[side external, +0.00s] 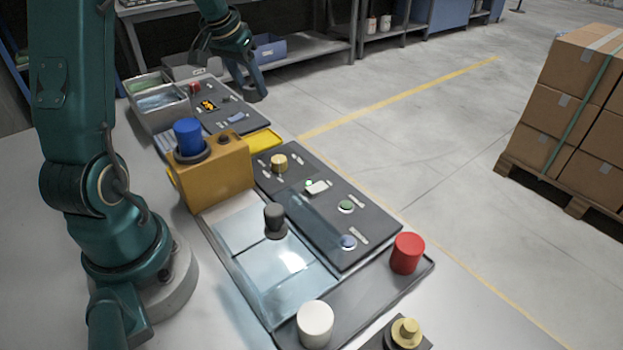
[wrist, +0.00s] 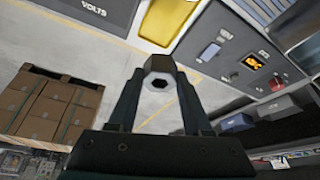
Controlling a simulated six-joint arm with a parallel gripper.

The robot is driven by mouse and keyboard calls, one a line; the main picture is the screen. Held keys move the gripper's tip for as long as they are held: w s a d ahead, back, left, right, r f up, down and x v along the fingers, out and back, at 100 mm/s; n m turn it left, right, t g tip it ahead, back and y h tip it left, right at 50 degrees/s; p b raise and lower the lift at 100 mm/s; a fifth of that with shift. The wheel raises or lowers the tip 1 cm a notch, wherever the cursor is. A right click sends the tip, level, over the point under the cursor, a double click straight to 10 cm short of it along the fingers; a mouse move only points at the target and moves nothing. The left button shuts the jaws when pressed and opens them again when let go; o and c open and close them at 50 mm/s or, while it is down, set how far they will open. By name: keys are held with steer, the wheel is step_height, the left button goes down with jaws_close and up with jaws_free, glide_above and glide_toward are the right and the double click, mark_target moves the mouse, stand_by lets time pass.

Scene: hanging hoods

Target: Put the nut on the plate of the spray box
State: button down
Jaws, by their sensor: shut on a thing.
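The nut (wrist: 159,80) is a light grey hexagonal piece with a dark hole, seen in the wrist view. My gripper (wrist: 158,68) is shut on it, with one finger on each side. In the side view my gripper (side external: 257,94) is in the air at the far end of the bench, near the right edge of the far dark panel; the nut cannot be made out there. No label marks the spray box. A clear-topped case (side external: 272,262) with a dark knob is in the middle, and a grey open-topped box (side external: 150,82) stands at the far left. I cannot tell which is meant.
An orange box (side external: 222,172) with a blue cylinder (side external: 188,136) stands between the far panel (side external: 222,98) and near panel (side external: 327,247). A yellow tray (side external: 262,142) lies beside it. White (side external: 314,326) and red (side external: 407,254) cylinders stand near the front. Boxes on a pallet (side external: 567,170) are off the bench.

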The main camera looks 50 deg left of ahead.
mark_target(254, 89)
steer(key=r, duration=0.4)
steer(key=shift+d, duration=0.75)
steer(key=s+d+n+g+y, duration=0.1)
steer(key=s+d+n+g, duration=0.2)
steer(key=s+d+n, duration=0.5)
steer(key=s+d+n+g+y, duration=0.1)
steer(key=s+d+n+g, duration=0.3)
steer(key=d+n, duration=0.65)
steer(key=shift+n+t, duration=0.4)
steer(key=shift+n, duration=0.05)
steer(key=shift+s+a+f, duration=0.1)
steer(key=shift+s+f, duration=0.2)
steer(key=shift+f, duration=2)
steer(key=shift+s+a+f, duration=0.15)
steer(key=shift+s+f, duration=0.2)
steer(key=shift+f, duration=1.9)
steer(key=shift+s+a+f, duration=0.1)
steer(key=shift+s+f, duration=0.2)
steer(key=shift+f, duration=2)
steer(key=shift+f, duration=0.55)
